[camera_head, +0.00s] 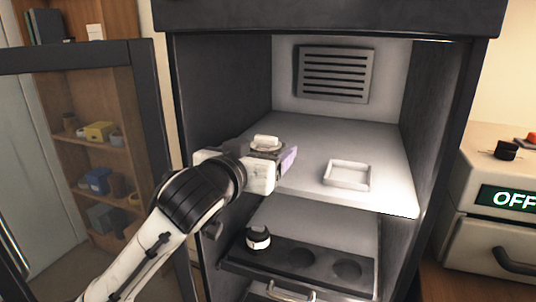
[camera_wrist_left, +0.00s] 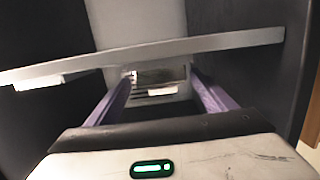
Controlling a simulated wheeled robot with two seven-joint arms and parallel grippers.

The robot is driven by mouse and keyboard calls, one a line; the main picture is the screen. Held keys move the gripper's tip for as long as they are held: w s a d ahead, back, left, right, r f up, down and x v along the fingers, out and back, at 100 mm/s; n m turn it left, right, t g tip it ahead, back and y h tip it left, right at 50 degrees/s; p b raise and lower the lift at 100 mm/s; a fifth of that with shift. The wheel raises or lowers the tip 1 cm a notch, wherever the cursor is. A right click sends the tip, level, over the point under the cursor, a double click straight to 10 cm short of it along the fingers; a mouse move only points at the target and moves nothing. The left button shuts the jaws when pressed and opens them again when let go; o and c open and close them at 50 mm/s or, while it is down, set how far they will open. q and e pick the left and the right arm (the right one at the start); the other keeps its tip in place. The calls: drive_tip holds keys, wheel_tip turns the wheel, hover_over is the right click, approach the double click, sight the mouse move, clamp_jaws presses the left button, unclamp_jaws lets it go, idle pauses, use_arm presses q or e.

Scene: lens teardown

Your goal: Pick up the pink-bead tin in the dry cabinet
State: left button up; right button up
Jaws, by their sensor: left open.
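No pink beads can be made out in either view. A small round thing with a white top (camera_head: 266,141) shows just behind my left gripper at the left of the upper shelf (camera_head: 318,135); it may be the tin, but its body is mostly hidden. My left gripper (camera_head: 284,160) is open at that shelf's front left. In the left wrist view, which looks upside down, its purple fingers (camera_wrist_left: 160,97) stand apart, with a small grey and white shape (camera_wrist_left: 160,90) between them, farther in. I cannot tell any contact. My right gripper is not in view.
A shallow white tray (camera_head: 347,175) lies to the right on the upper shelf. Below, a dark rack (camera_head: 325,279) with round recesses holds a black-capped jar (camera_head: 258,238). The cabinet's open door (camera_head: 147,110) stands left. A box reading OFF (camera_head: 500,220) stands right.

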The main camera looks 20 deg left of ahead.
use_arm(q)
drive_tip(key=shift+w+f, duration=0.1)
drive_tip(key=shift+w, duration=0.6)
drive_tip(key=w, duration=0.3)
drive_tip(key=w+f, duration=0.1)
drive_tip(key=w, duration=0.1)
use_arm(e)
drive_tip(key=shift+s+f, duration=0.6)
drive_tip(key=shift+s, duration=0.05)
use_arm(q)
drive_tip(key=c, duration=1.1)
drive_tip(key=shift+r, duration=0.1)
drive_tip(key=shift+c, duration=0.3)
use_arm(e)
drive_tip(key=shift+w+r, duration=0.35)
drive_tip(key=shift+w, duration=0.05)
